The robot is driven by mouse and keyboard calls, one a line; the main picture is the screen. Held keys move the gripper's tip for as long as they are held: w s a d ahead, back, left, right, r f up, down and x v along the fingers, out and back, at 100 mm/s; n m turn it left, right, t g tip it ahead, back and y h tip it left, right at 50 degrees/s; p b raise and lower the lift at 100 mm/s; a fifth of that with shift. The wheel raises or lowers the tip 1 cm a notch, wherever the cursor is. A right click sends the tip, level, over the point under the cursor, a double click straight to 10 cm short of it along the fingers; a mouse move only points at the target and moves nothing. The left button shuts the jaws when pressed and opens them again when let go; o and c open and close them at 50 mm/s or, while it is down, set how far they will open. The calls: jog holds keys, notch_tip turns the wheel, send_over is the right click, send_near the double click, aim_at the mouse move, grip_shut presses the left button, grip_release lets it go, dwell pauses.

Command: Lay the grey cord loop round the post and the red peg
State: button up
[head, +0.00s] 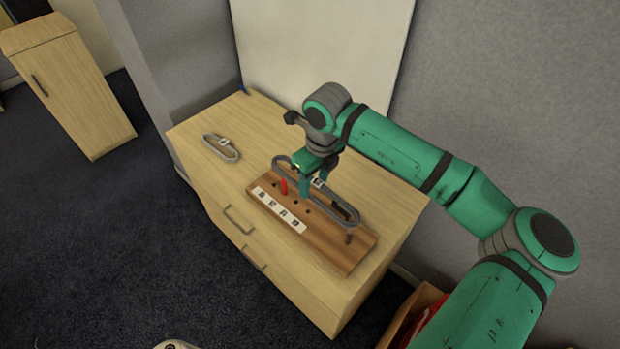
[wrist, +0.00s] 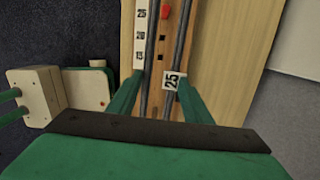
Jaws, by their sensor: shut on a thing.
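In the wrist view the red peg (wrist: 165,11) appears between the two cord strands. The post (head: 349,237) stands near the board's right end, just below the loop's right end in the picture. I cannot tell whether the loop's ends are around post and peg or above them.
The board has a row of holes and a white number strip (head: 279,210). A smaller loop with a tag (head: 221,147) lies on the cabinet top (head: 232,174) at the left. A wall panel rises behind. An open box (head: 408,318) stands on the floor at the right.

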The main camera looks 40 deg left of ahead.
jog(key=shift+f, duration=2.25)
jog(key=shift+w+d+f, duration=0.1)
jog(key=shift+f, duration=1.15)
jog(key=shift+o, duration=0.2)
jog(key=shift+f, duration=2.2)
jog(key=shift+f, duration=0.35)
jog(key=shift+f, duration=0.25)
jog(key=o, duration=1.1)
